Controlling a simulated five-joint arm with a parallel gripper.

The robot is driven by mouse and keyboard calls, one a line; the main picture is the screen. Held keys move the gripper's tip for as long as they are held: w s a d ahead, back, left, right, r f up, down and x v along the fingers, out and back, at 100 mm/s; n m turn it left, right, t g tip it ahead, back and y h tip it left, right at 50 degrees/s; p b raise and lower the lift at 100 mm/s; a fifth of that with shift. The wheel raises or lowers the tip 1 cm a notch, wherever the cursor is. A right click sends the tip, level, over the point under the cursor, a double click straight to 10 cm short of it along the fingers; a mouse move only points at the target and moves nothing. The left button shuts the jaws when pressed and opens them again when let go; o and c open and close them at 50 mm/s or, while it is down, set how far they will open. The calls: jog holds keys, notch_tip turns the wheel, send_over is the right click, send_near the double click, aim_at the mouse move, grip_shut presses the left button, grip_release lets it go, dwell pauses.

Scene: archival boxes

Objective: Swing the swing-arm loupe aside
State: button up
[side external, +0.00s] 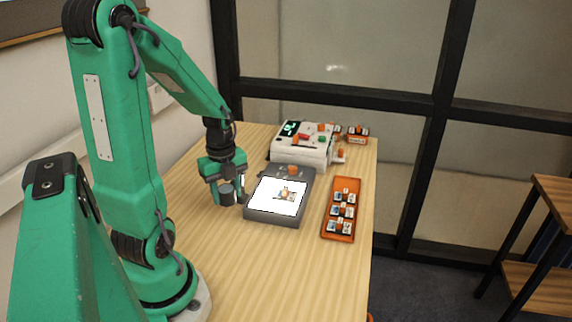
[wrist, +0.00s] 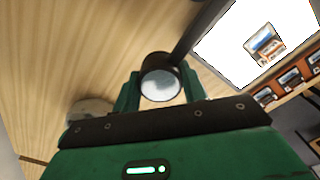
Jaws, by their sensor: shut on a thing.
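The swing-arm loupe (wrist: 160,82) is a dark cylinder with a pale round lens. In the wrist view it sits between the green fingers of my gripper (wrist: 162,90), which is shut on it. Its dark arm (wrist: 200,28) runs up and right along the edge of the light box's bright panel. In the side view, my gripper (side external: 228,190) holds the loupe (side external: 227,196) left of the grey light box (side external: 264,216), off the lit panel. A mounted slide (side external: 284,194) lies on the panel, uncovered by the loupe.
A white machine (side external: 308,153) with a green display and coloured parts stands behind the light box. An orange tray (side external: 334,236) with several slides lies at the right. A small orange holder (side external: 358,135) is at the back. The front tabletop (side external: 270,270) is clear.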

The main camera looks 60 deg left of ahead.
jog(key=shift+s+a+m, duration=0.2)
jog(key=shift+a+m, duration=0.05)
jog(key=shift+m, duration=0.05)
jog(key=o, duration=1.4)
jog(key=shift+r, duration=0.15)
jog(key=shift+r, duration=3.8)
